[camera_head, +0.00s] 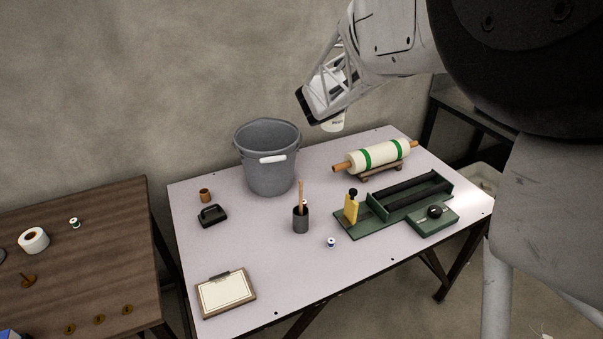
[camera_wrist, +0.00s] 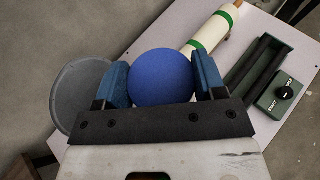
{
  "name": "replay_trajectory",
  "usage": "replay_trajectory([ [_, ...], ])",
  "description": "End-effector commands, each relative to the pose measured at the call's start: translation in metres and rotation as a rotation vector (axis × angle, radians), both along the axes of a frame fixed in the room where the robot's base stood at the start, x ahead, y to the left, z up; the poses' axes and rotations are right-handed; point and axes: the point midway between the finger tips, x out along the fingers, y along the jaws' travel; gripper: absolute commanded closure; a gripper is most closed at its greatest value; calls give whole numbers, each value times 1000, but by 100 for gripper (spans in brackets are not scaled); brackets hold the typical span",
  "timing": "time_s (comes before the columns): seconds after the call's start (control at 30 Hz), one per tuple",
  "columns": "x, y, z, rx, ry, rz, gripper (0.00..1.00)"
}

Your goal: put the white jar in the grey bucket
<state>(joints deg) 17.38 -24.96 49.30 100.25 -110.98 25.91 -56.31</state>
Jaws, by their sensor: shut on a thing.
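The white jar (camera_head: 333,125) is held in my gripper (camera_head: 325,103), high above the table and to the right of the grey bucket. In the wrist view the jar shows as a round blue top (camera_wrist: 162,78) between the two blue finger pads, which touch its sides. Much of the jar is hidden by the gripper in the head view. The grey bucket (camera_head: 268,165) stands upright at the back of the light table, its mouth open upward. In the wrist view the bucket (camera_wrist: 82,95) is left of the gripper, partly behind the left finger.
On the light table (camera_head: 290,260) are a rolling pin (camera_head: 378,155) on a stand, a green tool (camera_head: 408,203), a dark cup (camera_head: 300,220) with a stick, a black stamp-like object (camera_head: 212,215) and a clipboard (camera_head: 226,292). A wooden table (camera_head: 90,275) stands at left.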

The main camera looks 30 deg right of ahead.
Motion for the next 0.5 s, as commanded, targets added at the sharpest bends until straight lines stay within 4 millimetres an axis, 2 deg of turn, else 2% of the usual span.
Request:
replay_trajectory([
  [0.13, -6, -9, -2, -1, 1, -18, 92],
  [0.5, -5, -8, -46, -1, 1, -15, 92],
])
